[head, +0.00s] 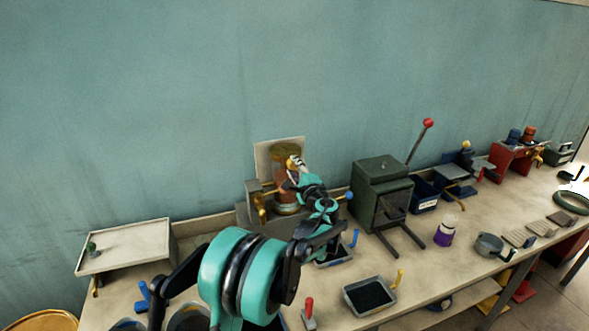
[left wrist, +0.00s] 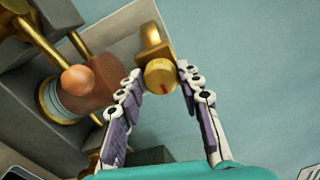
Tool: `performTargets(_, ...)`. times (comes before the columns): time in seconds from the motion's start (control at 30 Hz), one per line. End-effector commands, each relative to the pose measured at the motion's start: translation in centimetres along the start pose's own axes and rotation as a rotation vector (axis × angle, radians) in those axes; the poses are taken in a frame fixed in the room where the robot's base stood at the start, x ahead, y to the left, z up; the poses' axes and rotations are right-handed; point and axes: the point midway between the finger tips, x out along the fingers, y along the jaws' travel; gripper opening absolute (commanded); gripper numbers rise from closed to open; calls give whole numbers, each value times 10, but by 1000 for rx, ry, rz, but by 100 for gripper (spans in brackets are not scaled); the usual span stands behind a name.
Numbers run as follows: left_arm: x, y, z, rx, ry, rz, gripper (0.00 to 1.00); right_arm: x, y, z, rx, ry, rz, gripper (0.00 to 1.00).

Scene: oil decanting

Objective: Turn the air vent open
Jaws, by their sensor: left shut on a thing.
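The air vent is a round brass knob (left wrist: 160,77) with a red mark on its face, on a brass fitting (left wrist: 149,38) in the left wrist view. My left gripper (left wrist: 158,71) has one finger on each side of the knob and is shut on it. In the head view the left gripper (head: 296,164) is at the top of the copper and brass vessel (head: 286,195) near the wall and hides part of it. The knob is too small to make out there. My right gripper is not in view.
A green metal box (head: 381,185) with a red-knobbed lever (head: 428,123) stands right of the vessel. A dark tray (head: 370,296) lies in front on the bench. A pale raised stand (head: 125,245) is at the left. A purple-and-white bottle (head: 445,231) stands farther right.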

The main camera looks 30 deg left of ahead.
Motion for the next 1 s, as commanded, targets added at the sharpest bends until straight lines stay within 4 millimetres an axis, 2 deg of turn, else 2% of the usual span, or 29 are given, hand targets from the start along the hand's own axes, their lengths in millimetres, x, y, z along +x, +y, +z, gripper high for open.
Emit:
performTargets(0.03, 0, 0, -1, 0, 1, 0, 6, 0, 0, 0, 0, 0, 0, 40)
performTargets(0.07, 0, 0, -1, 0, 1, 0, 40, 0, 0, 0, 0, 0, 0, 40)
performTargets(0.1, 0, 0, -1, 0, 1, 0, 51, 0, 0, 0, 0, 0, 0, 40)
performTargets(0.13, 0, 0, -1, 0, 1, 0, 56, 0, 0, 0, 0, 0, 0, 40)
performTargets(0.43, -1, 0, 0, 0, 1, 0, 56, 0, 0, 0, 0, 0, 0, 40)
performTargets(0.57, -11, 0, -1, 0, 1, 0, 56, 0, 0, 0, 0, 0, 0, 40)
performTargets(1.0, -100, 0, -1, 0, 3, 0, 56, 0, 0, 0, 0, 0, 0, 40)
